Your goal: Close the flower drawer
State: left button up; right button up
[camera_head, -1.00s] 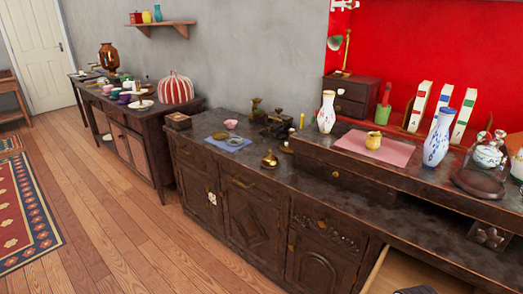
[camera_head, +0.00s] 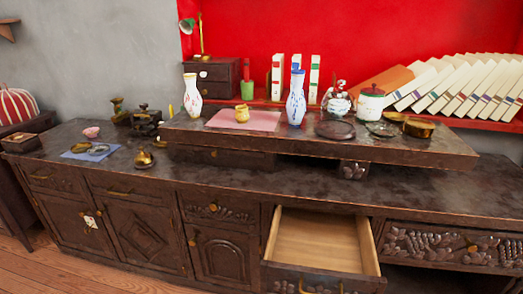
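A dark wooden drawer (camera_head: 325,277) stands pulled out of the sideboard, below the raised shelf, at the lower middle right. Its pale wooden inside (camera_head: 317,238) looks empty. A brass handle shows on its front, which is partly cut off by the bottom edge. To its right, a shut drawer with carved flowers (camera_head: 450,246) has a small brass knob. Whether the open drawer's front has flower carving is hard to tell. Neither of my grippers is in view.
The sideboard top (camera_head: 420,190) is bare in front of the raised shelf (camera_head: 400,150). That shelf carries a white vase (camera_head: 192,100), a blue-patterned vase (camera_head: 296,99), a yellow cup on a pink cloth (camera_head: 219,119) and lidded jars. Leaning books (camera_head: 460,88) stand behind. Wooden floor (camera_head: 90,277) is at lower left.

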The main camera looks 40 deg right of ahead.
aim_at(308, 251)
jog(key=z, duration=1.6)
